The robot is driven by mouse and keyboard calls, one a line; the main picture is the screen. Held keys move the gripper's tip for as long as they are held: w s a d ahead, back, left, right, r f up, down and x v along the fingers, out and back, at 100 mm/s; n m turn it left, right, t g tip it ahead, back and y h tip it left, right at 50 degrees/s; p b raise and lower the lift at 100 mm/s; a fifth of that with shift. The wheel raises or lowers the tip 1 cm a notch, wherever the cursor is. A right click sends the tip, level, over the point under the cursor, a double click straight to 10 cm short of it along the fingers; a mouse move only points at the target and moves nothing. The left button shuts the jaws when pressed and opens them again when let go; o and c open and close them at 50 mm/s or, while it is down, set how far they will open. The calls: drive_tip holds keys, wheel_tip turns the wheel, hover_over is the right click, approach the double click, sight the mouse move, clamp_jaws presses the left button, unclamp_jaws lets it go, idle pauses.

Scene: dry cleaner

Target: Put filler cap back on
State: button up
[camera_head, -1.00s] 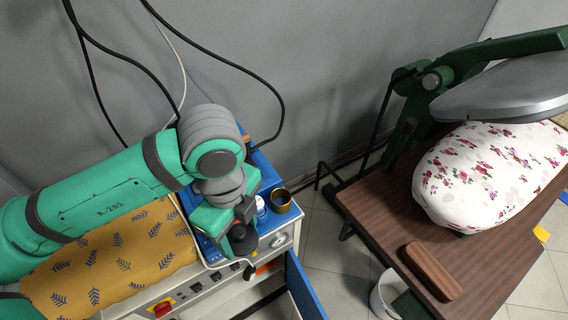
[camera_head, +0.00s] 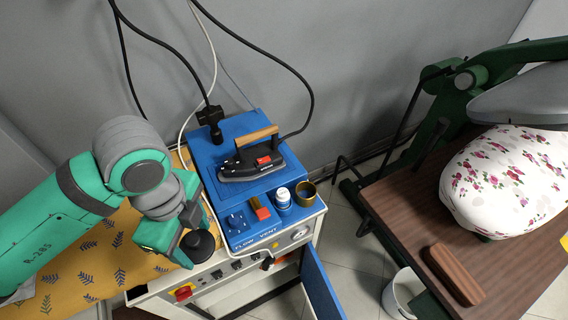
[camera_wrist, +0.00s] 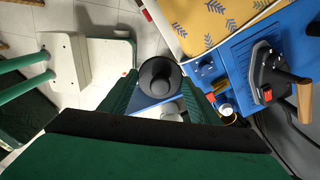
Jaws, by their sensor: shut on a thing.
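My gripper (camera_head: 184,238) is shut on a black round cap (camera_head: 198,246) with a wide dark disc. In the wrist view the cap (camera_wrist: 160,76) sits between my two green fingers. In the head view it hangs beside the front left corner of the blue boiler top (camera_head: 232,182), over the edge of the patterned board. On the front left of this top is a small blue fitting (camera_head: 237,221), which also shows in the wrist view (camera_wrist: 206,68). Whether it is the filler opening I cannot tell.
A black iron (camera_head: 250,165) with a wooden handle rests on the blue top. A red block (camera_head: 261,212), a white-capped bottle (camera_head: 283,203) and a brass cup (camera_head: 305,196) stand near the fitting. A patterned ironing board (camera_head: 105,250) lies left; a wooden press table (camera_head: 410,215) stands right.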

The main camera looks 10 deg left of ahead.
drive_tip(key=shift+w+a, duration=0.1)
drive_tip(key=shift+w, duration=0.15)
drive_tip(key=w+d+f+m, duration=0.4)
drive_tip(key=w+d+m, duration=0.2)
drive_tip(key=w+d, duration=0.55)
drive_tip(key=w+d+f+m, duration=0.45)
drive_tip(key=w+d, duration=0.45)
drive_tip(key=w, duration=0.6)
drive_tip(key=shift+m, duration=0.45)
drive_tip(key=shift+w+a+f, duration=0.1)
drive_tip(key=shift+f, duration=1.35)
drive_tip(key=shift+w+a+f, duration=0.1)
drive_tip(key=shift+f, duration=1.35)
drive_tip(key=shift+w+d, duration=0.1)
drive_tip(key=shift+s+d, duration=0.2)
drive_tip(key=shift+s, duration=0.05)
drive_tip(key=shift+w+a, duration=0.2)
drive_tip(key=shift+a, duration=0.05)
